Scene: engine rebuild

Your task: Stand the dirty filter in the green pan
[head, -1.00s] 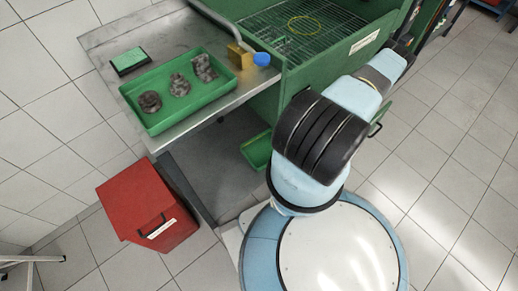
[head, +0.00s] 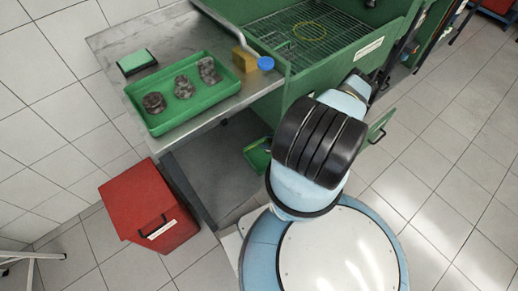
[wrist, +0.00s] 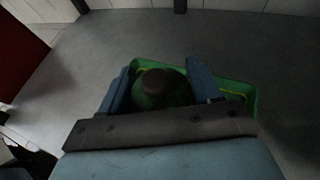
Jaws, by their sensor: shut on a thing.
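My gripper (wrist: 160,88) shows in the wrist view, its two blue fingers on either side of a dark green, rounded filter (wrist: 165,96) with a brownish top. It is shut on the filter, which looks upright. The green pan (wrist: 242,94) lies behind and around the filter in that view. I cannot tell whether the filter touches the pan's bottom. In the head view the green pan (head: 256,154) shows in part low beside the bench, partly covered by my arm. My gripper and the filter are hidden there.
A metal bench (head: 118,42) holds a green tray (head: 160,128) with three dirty parts, a yellow block (head: 245,60) and a blue cap (head: 266,63). A red bin (head: 140,200) stands on the floor at left. A green wash basin (head: 345,62) stands behind my arm.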

